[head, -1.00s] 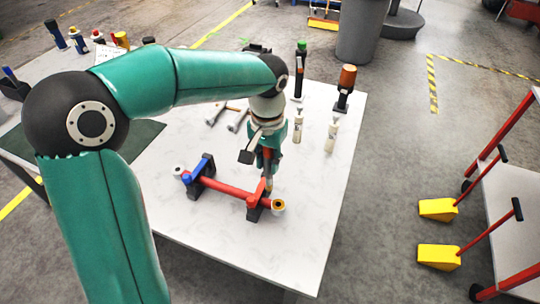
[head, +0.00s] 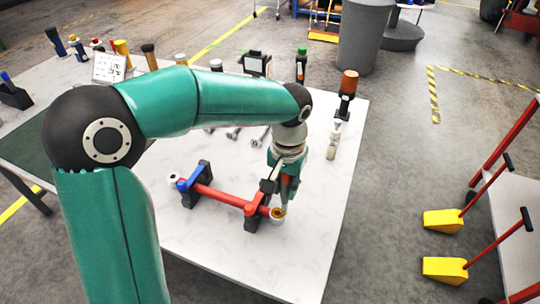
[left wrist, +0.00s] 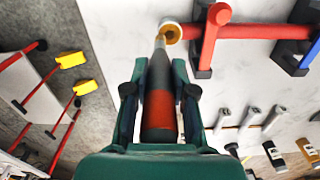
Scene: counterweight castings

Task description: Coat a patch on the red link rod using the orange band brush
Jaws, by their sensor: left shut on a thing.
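My left gripper (head: 284,186) is shut on the orange band brush, which shows best in the left wrist view (left wrist: 160,105) with a dark handle and an orange-red band between the fingers. My right gripper is out of view.
The white table (head: 300,260) is clear in front.

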